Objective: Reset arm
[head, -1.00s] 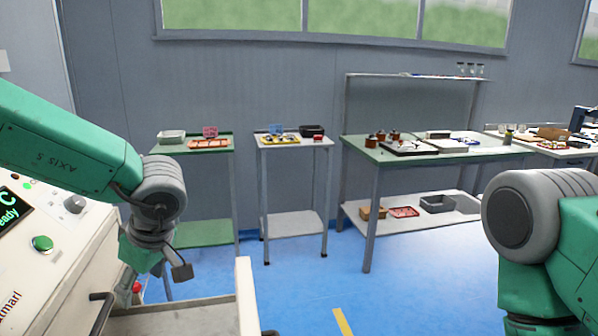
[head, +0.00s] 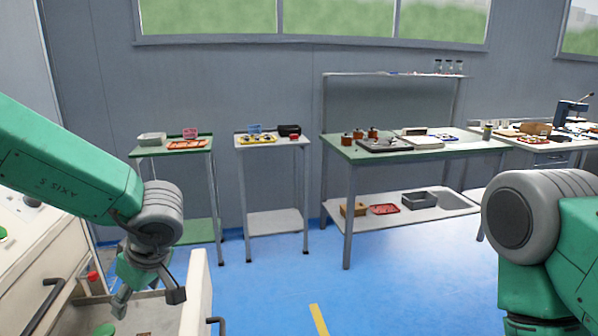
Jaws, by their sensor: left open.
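My left arm comes in from the left, and its gripper (head: 150,295) hangs low at the lower left. It is over the open tray-like top of a cream machine or cart (head: 30,255), with its fingers pointing down and apart. I see nothing between them. My right arm stands at the right edge of the view, bent downward. Its gripper is below the picture and does not show.
A small green table (head: 172,148) and a small white table (head: 272,142) with trays stand by the wall. A larger green workbench (head: 345,155) stands right of them. Blue floor (head: 270,285) with a yellow line lies open in front.

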